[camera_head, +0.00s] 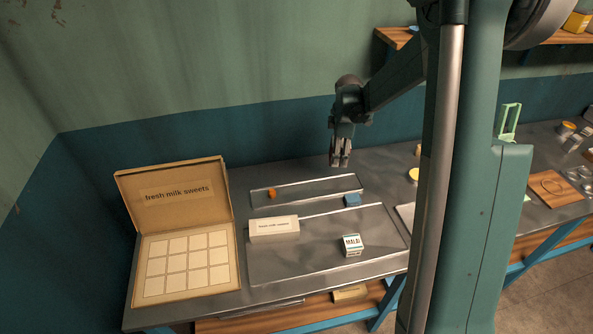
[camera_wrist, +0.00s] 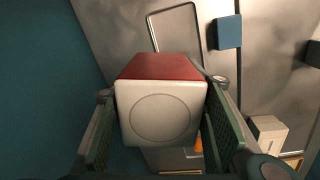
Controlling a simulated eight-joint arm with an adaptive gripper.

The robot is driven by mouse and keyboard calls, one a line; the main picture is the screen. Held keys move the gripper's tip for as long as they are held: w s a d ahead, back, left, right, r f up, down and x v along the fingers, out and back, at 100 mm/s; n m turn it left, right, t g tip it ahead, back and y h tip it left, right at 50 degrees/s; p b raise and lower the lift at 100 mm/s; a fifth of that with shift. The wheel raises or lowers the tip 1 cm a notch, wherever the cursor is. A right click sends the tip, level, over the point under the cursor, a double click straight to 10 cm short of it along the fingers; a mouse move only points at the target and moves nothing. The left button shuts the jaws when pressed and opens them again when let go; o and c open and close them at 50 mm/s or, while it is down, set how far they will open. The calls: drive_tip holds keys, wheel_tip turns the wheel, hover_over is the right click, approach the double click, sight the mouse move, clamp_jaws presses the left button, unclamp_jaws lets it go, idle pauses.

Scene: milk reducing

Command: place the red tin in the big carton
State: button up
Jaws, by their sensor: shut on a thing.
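The red tin (camera_wrist: 162,67) shows in the wrist view as a boxy tin with red sides and a pale end facing the camera. My gripper (camera_wrist: 162,125) is shut on it, with one green-padded finger on each side. In the head view my gripper (camera_head: 340,158) hangs fingers down above the back of the table, near the wall; I cannot make out the tin there. The big carton (camera_head: 140,190) stands open at the table's left end, its lid raised and reading "fresh milk sweets". Its base has a grid of pale compartments, and they look empty.
In front are a small cream carton (camera_head: 274,226) and a white MALAI box (camera_head: 352,246).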

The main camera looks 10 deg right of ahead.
drive_tip(key=shift+r, duration=0.1)
wheel_tip(320, 180, up, 18)
drive_tip(key=s+a+n, duration=0.1)
drive_tip(key=s+a, duration=0.1)
drive_tip(key=a, duration=1.3)
drive_tip(key=s+a+n, duration=0.1)
drive_tip(key=s+a, duration=0.2)
drive_tip(key=a, duration=1.2)
drive_tip(key=s+a+n+g, duration=0.1)
drive_tip(key=s+a, duration=0.7)
drive_tip(key=a, duration=0.5)
drive_tip(key=s+a, duration=0.8)
drive_tip(key=a, duration=0.5)
wheel_tip(320, 180, down, 18)
drive_tip(key=shift+p, duration=0.35)
drive_tip(key=shift+f, duration=0.2)
drive_tip(key=shift+f, duration=3.1)
